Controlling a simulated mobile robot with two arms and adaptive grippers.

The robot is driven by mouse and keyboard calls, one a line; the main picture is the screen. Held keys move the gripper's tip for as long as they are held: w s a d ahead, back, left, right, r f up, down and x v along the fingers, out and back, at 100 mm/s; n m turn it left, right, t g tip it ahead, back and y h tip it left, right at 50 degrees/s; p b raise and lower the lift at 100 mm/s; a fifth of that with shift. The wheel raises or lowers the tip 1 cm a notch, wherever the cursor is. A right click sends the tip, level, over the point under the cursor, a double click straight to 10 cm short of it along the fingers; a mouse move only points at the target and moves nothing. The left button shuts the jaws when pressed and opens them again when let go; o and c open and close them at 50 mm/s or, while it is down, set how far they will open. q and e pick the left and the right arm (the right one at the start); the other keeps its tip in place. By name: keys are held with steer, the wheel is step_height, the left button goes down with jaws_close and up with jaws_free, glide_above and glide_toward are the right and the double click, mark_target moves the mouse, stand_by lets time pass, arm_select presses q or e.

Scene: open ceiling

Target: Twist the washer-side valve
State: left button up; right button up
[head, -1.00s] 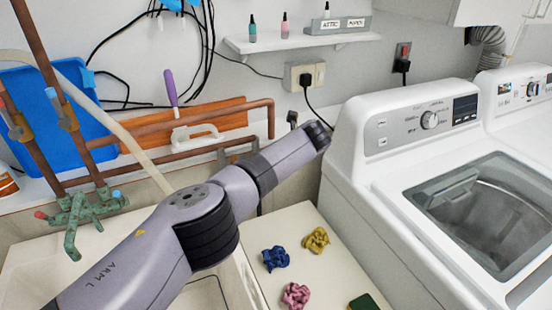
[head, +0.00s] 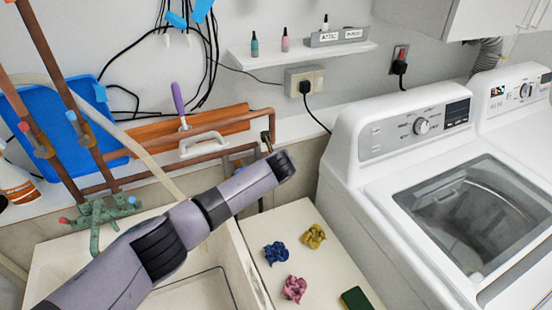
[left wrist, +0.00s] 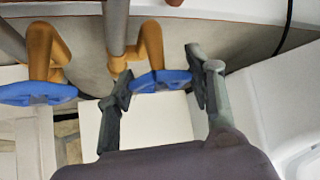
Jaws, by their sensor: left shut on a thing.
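In the left wrist view there are two brass valves with blue handles. The right one's blue handle (left wrist: 160,80), on the side nearer the white washer body, lies between the dark fingers of my left gripper (left wrist: 158,84). The gripper is shut on this handle, with one finger at each end. The other blue handle (left wrist: 38,94) is at the left, apart from the gripper. In the head view my left forearm and wrist cover the valves, and the fingers are hidden. The washer (head: 415,135) stands at the right. My right gripper is not in view.
Copper pipes (head: 205,141) run along the wall behind my wrist. A green tap (head: 96,214) sits over the sink at left. Blue, yellow and pink crumpled cloths (head: 294,289) lie on the white surface between sink and washer. A shelf (head: 300,52) is above.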

arm_select(q)
steer(key=shift+h, duration=0.4)
steer(key=shift+n+t, duration=0.3)
steer(key=o, duration=1.2)
steer(key=shift+c, duration=0.2)
steer(key=v, duration=1.2)
